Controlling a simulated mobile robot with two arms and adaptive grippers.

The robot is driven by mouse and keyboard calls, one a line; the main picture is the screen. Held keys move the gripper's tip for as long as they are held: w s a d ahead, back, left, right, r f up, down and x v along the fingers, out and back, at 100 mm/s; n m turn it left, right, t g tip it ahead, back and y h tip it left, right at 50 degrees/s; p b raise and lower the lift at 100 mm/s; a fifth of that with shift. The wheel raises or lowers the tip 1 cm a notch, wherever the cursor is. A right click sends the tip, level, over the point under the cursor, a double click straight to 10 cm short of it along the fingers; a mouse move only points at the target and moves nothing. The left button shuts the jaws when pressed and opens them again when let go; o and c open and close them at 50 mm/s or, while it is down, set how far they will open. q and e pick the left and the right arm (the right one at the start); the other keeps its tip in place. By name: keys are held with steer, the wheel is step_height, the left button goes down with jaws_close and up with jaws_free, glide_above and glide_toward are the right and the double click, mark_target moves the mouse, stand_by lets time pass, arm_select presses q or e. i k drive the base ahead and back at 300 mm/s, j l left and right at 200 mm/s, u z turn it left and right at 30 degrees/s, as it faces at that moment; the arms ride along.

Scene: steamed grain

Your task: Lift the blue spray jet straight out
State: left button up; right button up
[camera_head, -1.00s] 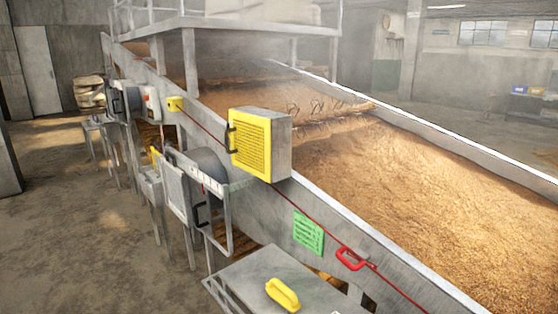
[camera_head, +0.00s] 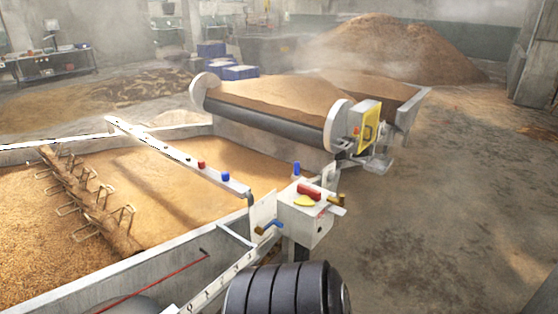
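A pale bar (camera_head: 165,147) spans the grain bed. Small coloured fittings stand on it: a blue one (camera_head: 225,177) near its front end, a red one (camera_head: 201,165) just left of that, and a tiny dark one further along. Another small blue piece (camera_head: 297,168) stands upright by the control box. I cannot tell for certain which blue piece is the spray jet.
The trough of grain (camera_head: 190,208) fills the left, with a spiked roller (camera_head: 92,205) across it. A control box (camera_head: 305,215) with levers stands at its corner. Open floor (camera_head: 450,230) lies right.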

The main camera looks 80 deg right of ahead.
mark_target(225, 176)
steer(key=z, duration=2.2)
steer(key=i+l+u, duration=0.15)
steer(key=u, duration=0.25)
steer(key=i+l+u, duration=0.1)
steer(key=u, duration=0.35)
steer(key=l+u, duration=0.4)
steer(key=i+j, duration=0.05)
steer(key=j, duration=0.05)
